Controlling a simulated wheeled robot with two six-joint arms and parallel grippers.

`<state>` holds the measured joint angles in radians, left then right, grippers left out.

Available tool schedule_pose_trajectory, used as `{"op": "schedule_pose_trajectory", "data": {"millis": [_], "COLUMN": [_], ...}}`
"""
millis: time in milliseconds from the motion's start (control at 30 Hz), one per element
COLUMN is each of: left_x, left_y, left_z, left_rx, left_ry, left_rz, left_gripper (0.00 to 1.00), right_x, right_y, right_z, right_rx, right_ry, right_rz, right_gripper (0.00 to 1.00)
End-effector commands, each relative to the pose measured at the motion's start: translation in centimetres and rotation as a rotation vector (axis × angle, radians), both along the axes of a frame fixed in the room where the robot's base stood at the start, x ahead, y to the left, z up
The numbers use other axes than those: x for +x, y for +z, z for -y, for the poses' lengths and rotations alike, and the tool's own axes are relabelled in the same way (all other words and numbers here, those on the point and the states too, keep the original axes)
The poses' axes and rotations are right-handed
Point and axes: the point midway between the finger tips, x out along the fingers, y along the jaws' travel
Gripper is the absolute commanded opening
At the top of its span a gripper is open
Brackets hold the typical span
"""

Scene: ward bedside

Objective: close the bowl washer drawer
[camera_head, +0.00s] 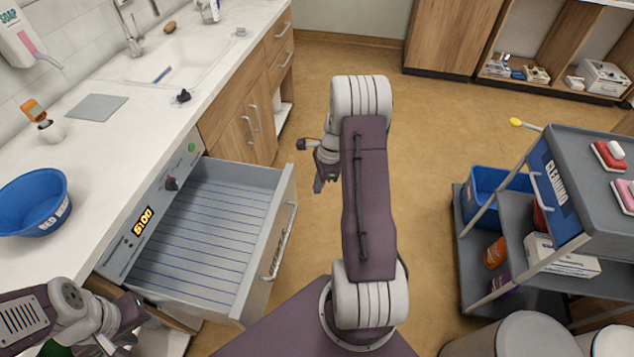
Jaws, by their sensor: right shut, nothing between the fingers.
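The bowl washer drawer (205,240) is pulled out from under the white counter. It is grey inside with a slatted bottom and looks empty. Its front panel has a metal handle (281,243) and faces right. The washer's control panel (150,213) has a lit display, a dark knob and a green button. My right gripper (318,186) is shut and empty, to the right of the drawer front and apart from it. My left gripper (118,342) is at the bottom left by the drawer's near corner; its fingers are not clear.
A blue bowl (38,222) stands on the counter (85,165). A sink (165,68) lies at the back. A cleaning cart (565,190) with a blue bin (492,192) stands at right. The floor between drawer and cart is clear apart from my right arm.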

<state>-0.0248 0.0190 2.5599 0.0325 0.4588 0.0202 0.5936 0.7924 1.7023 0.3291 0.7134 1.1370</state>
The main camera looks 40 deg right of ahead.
Motion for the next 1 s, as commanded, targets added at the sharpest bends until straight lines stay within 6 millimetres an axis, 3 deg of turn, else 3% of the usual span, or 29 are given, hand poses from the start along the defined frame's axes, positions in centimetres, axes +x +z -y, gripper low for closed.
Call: {"op": "schedule_pose_trajectory", "data": {"millis": [200, 500, 1000], "left_x": [0.0, 0.0, 0.0], "left_y": [-0.9, -0.8, -0.6], "left_z": [0.0, 0.0, 0.0], "left_rx": [0.000, 0.000, 0.000], "left_ry": [0.000, 0.000, 0.000], "left_rz": [0.000, 0.000, 0.000], "left_gripper": [0.36, 0.36, 0.36], "right_x": [0.3, 1.8, 2.3], "right_y": [-4.8, -5.7, -5.6], "right_z": [-1.0, -4.2, -4.7], "right_rx": [0.001, -0.001, -0.001], "right_ry": [0.002, 0.004, 0.003], "right_rz": [-0.003, -0.001, 0.000], "right_gripper": [0.00, 0.00, 0.00]}}
